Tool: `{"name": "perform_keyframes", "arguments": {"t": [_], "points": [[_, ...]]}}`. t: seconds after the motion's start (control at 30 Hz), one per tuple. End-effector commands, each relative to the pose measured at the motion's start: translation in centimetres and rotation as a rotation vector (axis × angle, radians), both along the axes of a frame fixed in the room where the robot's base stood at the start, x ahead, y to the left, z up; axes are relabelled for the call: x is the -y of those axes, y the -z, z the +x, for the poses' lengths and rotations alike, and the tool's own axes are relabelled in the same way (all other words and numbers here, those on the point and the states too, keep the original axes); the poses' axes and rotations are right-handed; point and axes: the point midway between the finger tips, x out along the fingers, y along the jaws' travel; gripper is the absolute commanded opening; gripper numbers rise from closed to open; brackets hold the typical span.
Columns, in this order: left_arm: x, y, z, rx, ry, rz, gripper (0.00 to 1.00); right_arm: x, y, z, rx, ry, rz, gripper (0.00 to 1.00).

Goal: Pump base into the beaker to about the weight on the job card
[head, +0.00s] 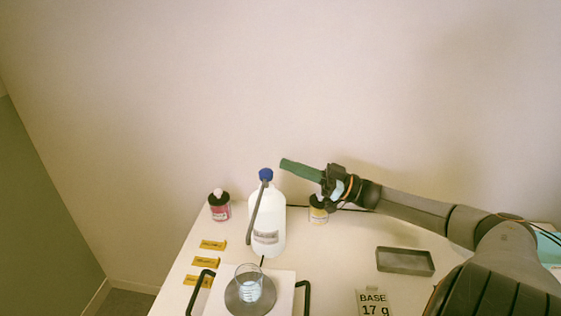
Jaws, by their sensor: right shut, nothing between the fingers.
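The large white base bottle (268,222) stands on the table with a blue pump top (265,175) and a grey spout tube (256,215) slanting down its front left. The glass beaker (249,270) stands on a round grey plate (232,299) in front of the bottle; pale bluish marks show in it, and I cannot tell its fill level. The job card (373,297) at the front reads "BASE 17 g". My right gripper (285,164), with long green fingers, is shut and empty, just right of the pump top and slightly above it. My left gripper is out of view.
A pink-labelled bottle (220,210) stands left and a yellow-labelled bottle (318,213) stands right, below my right wrist. Several yellow labels (206,262) lie at the left. Black handles (306,298) flank the white board (283,283). A grey tray (405,261) lies at the right.

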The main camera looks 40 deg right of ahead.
Motion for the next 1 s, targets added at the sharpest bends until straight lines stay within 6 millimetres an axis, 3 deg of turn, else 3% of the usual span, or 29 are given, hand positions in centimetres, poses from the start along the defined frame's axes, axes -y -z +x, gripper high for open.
{"name": "perform_keyframes", "arguments": {"t": [0.2,0.4,1.0], "points": [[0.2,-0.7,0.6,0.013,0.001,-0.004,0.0,2.3,1.2,-2.8,-0.003,0.002,0.0,0.0],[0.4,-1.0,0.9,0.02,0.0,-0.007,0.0,3.5,1.8,-4.3,0.002,0.0,0.001,0.0],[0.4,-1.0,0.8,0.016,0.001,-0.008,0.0,3.7,1.9,-4.5,0.003,0.0,0.001,0.0]]}}
